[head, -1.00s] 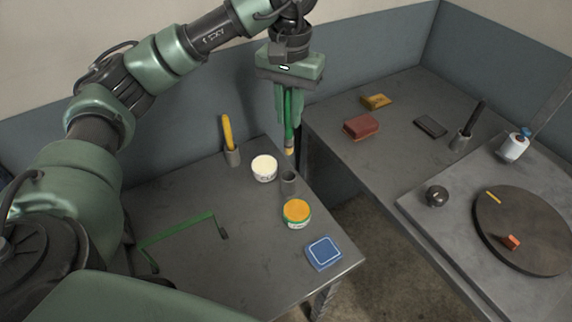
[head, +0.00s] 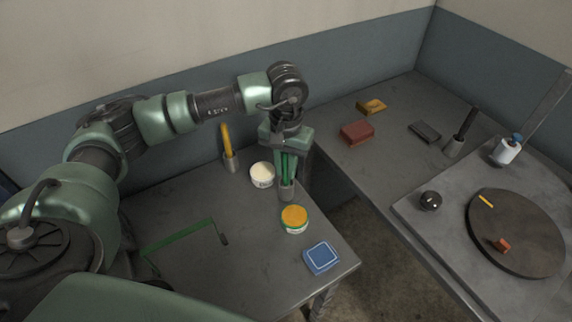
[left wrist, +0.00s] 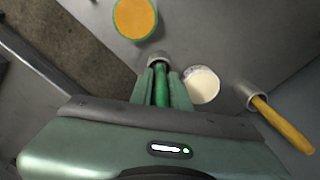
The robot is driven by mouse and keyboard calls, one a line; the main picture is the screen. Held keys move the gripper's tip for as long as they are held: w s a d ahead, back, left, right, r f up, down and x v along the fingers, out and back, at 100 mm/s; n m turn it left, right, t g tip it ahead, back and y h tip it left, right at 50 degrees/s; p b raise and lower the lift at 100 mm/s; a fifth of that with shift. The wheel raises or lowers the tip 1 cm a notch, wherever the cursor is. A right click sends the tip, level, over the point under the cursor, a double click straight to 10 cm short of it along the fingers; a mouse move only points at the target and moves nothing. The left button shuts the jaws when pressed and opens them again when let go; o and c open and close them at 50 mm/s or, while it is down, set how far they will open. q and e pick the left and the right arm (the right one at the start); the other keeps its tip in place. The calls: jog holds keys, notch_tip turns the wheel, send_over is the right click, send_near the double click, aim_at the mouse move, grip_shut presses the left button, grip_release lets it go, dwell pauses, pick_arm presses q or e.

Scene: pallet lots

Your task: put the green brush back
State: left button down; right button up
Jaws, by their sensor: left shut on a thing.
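The green brush (head: 285,168) is upright in my left gripper (head: 283,172), which is shut on its handle. Its lower end is at the mouth of a small grey cup (head: 287,192) near the table's right edge, and appears to be inside it. In the left wrist view the brush (left wrist: 161,88) runs between the fingers into the grey cup (left wrist: 158,58). How deep it sits is hidden. My right gripper is not in view.
A white-topped tub (head: 262,175), an orange-lidded tub (head: 294,219), a blue box (head: 321,257) and a holder with a yellow-handled tool (head: 227,145) stand close by. A gap separates the second table (head: 390,165).

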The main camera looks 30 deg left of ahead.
pick_arm(q)
jog(key=shift+f+b, duration=0.2)
jog(key=shift+b, duration=0.1)
jog(key=c, duration=1.3)
grip_release()
jog(key=shift+r, duration=0.1)
jog(key=shift+c, duration=0.2)
jog(key=shift+r, duration=0.1)
jog(key=shift+r+p, duration=0.25)
jog(key=shift+p, duration=0.2)
notch_tip(320, 180, up, 10)
jog(key=b, duration=0.2)
jog(key=shift+w+r+b, duration=0.1)
jog(key=shift+r+b, duration=0.15)
jog(key=shift+b, duration=0.15)
jog(key=shift+r, duration=0.6)
